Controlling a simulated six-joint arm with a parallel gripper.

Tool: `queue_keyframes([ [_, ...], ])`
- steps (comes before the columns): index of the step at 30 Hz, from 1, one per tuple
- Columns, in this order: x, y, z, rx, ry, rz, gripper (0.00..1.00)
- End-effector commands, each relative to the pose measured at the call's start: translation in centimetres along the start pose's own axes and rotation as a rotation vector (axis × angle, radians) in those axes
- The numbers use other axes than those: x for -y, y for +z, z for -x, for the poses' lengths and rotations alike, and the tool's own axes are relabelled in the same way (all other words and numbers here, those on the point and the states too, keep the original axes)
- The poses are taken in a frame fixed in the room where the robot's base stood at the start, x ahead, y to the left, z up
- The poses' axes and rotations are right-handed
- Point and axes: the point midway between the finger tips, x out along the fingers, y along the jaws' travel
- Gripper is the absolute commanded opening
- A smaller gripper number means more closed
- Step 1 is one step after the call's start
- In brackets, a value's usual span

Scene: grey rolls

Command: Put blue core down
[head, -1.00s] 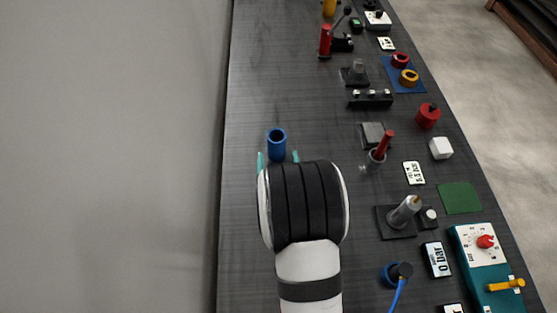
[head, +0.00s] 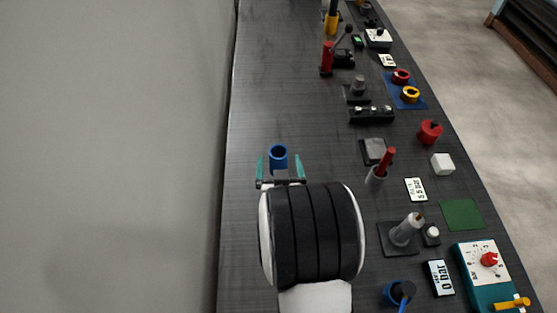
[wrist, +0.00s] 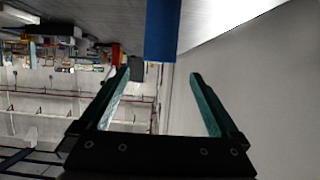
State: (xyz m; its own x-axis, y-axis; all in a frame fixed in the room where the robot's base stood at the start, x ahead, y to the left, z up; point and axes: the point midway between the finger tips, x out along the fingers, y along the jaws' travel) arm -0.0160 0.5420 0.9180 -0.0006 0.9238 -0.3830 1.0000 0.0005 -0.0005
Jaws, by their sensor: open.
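The blue core (head: 278,156) is a hollow blue cylinder standing upright on the dark bench top, towards its left side in the head view. In the wrist view the blue core (wrist: 162,30) shows at the top, beyond the fingertips. My gripper (head: 281,163) is open, its two teal fingers apart, just on the near side of the core. The wrist view also shows the open gripper (wrist: 160,75) with nothing between its fingers.
Right of the core stand a grey block (head: 373,150), a red-handled tool in a holder (head: 378,172) and a silver cylinder on a dark plate (head: 405,232). A red lever device (head: 327,58) is farther back. The bench's left strip is clear, with a wall beside it.

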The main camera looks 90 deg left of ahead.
Motion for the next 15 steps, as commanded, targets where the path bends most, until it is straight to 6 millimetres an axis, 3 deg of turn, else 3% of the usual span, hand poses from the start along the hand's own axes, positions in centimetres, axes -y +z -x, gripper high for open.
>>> queue_keyframes([
  [3, 0.0, 0.1, -2.8, -0.001, 0.000, 0.000, 0.97],
  [8, 0.0, 0.1, -4.7, 0.000, -0.001, 0.001, 0.97],
  [15, -0.1, 0.5, -9.1, 0.000, 0.000, 0.000, 0.97],
])
